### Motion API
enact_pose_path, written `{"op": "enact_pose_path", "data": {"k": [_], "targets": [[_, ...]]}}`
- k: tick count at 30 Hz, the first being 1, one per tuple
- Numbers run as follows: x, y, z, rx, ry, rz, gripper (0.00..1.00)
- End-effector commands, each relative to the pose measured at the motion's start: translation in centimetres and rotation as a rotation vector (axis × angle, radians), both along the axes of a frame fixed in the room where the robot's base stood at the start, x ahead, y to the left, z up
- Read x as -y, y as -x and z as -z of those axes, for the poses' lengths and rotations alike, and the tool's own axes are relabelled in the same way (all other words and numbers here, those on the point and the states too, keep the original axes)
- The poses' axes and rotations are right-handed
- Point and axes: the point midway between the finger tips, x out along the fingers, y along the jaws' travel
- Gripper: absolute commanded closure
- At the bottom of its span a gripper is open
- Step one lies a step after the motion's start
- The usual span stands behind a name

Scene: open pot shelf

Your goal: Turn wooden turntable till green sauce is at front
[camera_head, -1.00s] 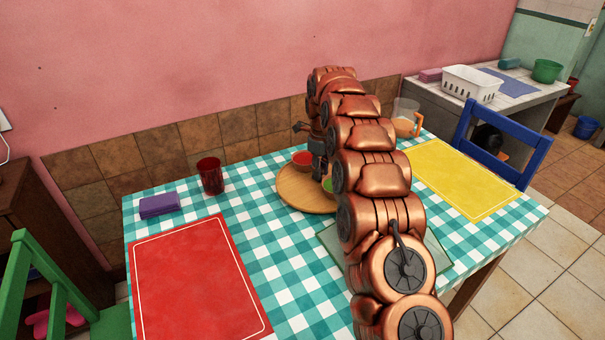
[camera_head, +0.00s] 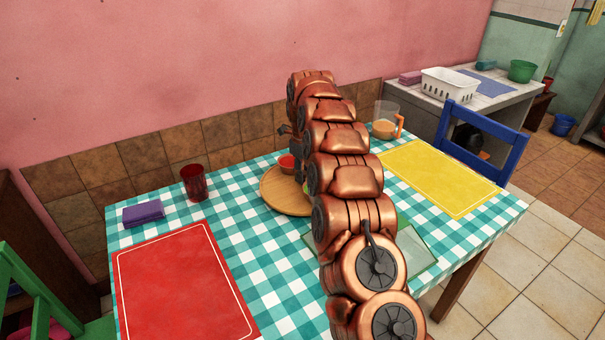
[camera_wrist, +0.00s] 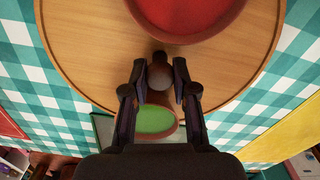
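The round wooden turntable (camera_head: 272,199) lies on the checked cloth, partly hidden by my arm. A bowl of red sauce (camera_head: 287,163) stands on its back part and shows at the top of the wrist view (camera_wrist: 190,12). The bowl of green sauce (camera_wrist: 155,122) shows lower in the wrist view, behind my fingers and near the turntable's near rim. In the head view my arm mostly hides it.
A dark red cup (camera_head: 194,183) and a purple block (camera_head: 143,213) stand left of the turntable. A jug (camera_head: 385,122) stands behind right. A red mat (camera_head: 180,285) and a yellow mat (camera_head: 440,178) flank it. A pale green board (camera_head: 418,252) lies in front.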

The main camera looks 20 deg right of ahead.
Motion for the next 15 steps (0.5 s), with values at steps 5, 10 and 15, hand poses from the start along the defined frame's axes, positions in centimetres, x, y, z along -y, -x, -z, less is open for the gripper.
{"op": "enact_pose_path", "data": {"k": [5, 10, 15], "targets": [[-0.03, 0.05, 0.03, -0.002, 0.0, -0.001, 0.55], [-0.04, 0.03, 0.02, -0.001, 0.0, -0.001, 0.47], [-0.04, 0.01, 0.01, -0.001, 0.0, -0.001, 0.47]]}}
